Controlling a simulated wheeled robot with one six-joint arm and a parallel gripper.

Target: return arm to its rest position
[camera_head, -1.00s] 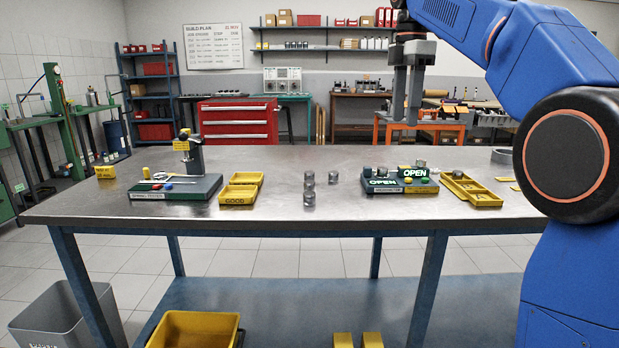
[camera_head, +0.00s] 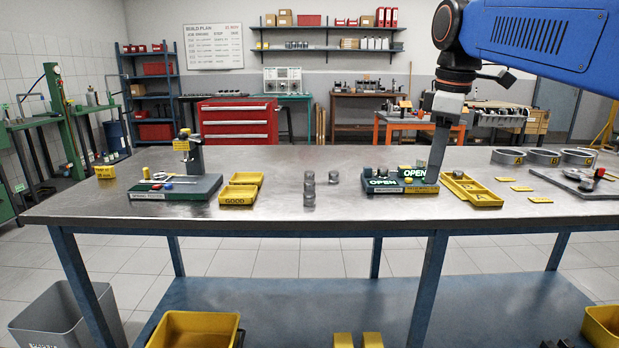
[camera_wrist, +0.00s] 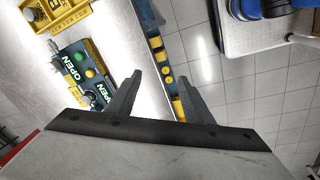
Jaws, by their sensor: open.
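My gripper (camera_head: 437,160) hangs from the blue arm (camera_head: 545,35) at the upper right of the head view. Its fingers point down over the bench, in front of or above the right end of the green fixture marked OPEN (camera_head: 392,186). In the wrist view the two fingers of my gripper (camera_wrist: 158,95) stand apart with nothing between them. The fixture (camera_wrist: 78,62) shows to the left of the fingers there. Whether a finger touches the fixture cannot be told from the head view.
The steel bench (camera_head: 280,210) carries a spring tester (camera_head: 175,188), a GOOD tray (camera_head: 240,190), several metal cylinders (camera_head: 309,188), a yellow tray (camera_head: 472,190) and grey rings (camera_head: 543,157). Bare bench lies between the cylinders and the GOOD tray. A red tool chest (camera_head: 238,122) stands behind.

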